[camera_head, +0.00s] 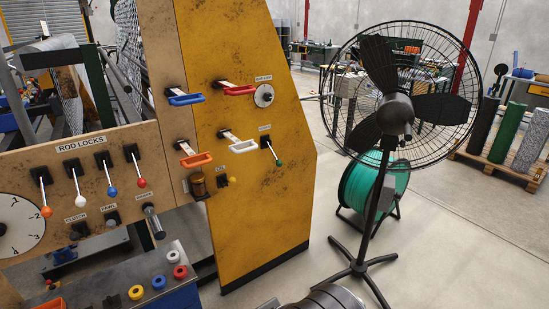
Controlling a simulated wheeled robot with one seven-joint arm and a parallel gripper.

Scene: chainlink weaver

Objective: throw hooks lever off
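A small lever with a green knob (278,162) sits on the yellow panel (240,215), under a small label (264,128) too blurred to read surely. Its white rod slants down to the right from a black mount. I cannot tell for certain that this is the hooks lever. A round dial (263,95) with its own small label sits above it. My gripper is not in view; only a grey rounded part, probably of my arm, shows at the bottom edge.
Red (237,89), blue (185,98), white (242,146) and orange (194,159) handles stick out nearby. Several ball-tipped levers stand under the ROD LOCKS label (80,144). A black fan (391,114) stands right of the panel, before a green reel (365,184).

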